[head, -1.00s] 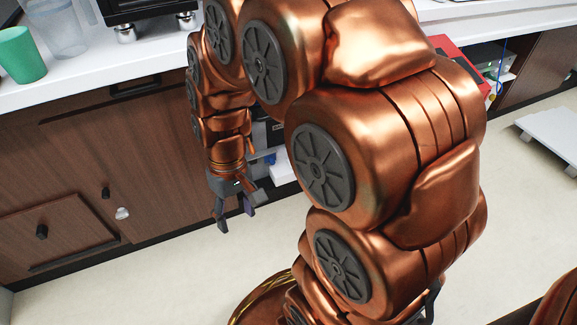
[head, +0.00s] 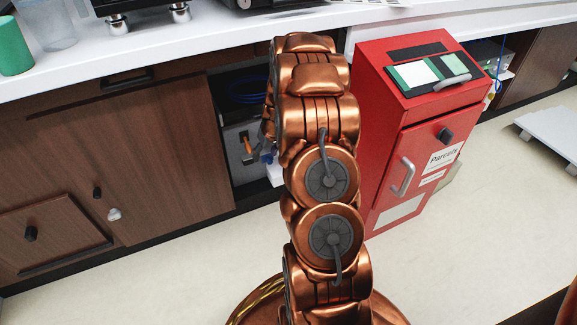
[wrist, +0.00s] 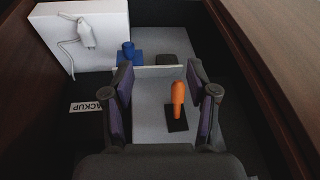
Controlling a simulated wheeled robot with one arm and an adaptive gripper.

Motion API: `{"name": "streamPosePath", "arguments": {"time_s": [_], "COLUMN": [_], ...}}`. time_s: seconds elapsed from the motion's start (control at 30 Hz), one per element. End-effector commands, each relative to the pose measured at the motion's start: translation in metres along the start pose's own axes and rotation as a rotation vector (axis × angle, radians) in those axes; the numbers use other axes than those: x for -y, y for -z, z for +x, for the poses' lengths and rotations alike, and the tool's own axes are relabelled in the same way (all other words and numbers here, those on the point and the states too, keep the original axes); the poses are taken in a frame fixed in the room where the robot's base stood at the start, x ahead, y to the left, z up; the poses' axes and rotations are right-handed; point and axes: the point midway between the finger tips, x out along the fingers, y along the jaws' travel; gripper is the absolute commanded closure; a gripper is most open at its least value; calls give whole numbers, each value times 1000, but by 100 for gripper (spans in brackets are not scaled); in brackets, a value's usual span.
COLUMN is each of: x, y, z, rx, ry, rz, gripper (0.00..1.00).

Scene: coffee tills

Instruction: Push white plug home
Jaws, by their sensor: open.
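In the wrist view a white plug (wrist: 87,34) with a thin white cable lies against a white box (wrist: 82,16) at the upper left. How far it is seated cannot be told. My gripper (wrist: 161,75) is open and empty, its two fingers spread over a light grey panel. The plug is ahead and to the left of the fingers, apart from them. In the head view my arm hides the gripper, and the white plug cannot be made out.
An orange handle (wrist: 178,99) stands up between the fingers in the wrist view. A blue connector (wrist: 128,52) and a BACKUP label (wrist: 91,107) are to its left. Dark cabinet walls close in on both sides. A red parcel box (head: 385,130) stands right of my arm.

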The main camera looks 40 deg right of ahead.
Motion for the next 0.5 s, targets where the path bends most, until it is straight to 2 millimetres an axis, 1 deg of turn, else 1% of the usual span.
{"name": "streamPosePath", "arguments": {"time_s": [0.03,0.1,0.2,0.3,0.4,0.5], "x": [-22,-51,-87,-116,-135,-144], "y": [0,1,0,-2,-4,-6], "z": [17,33,53,68,77,83], "rx": [-12,-36,-62,-82,-95,-100], "ry": [-15,-42,-78,-109,-132,-142], "rz": [16,32,49,63,71,75], "gripper": [42,42,42,42,42,42]}}
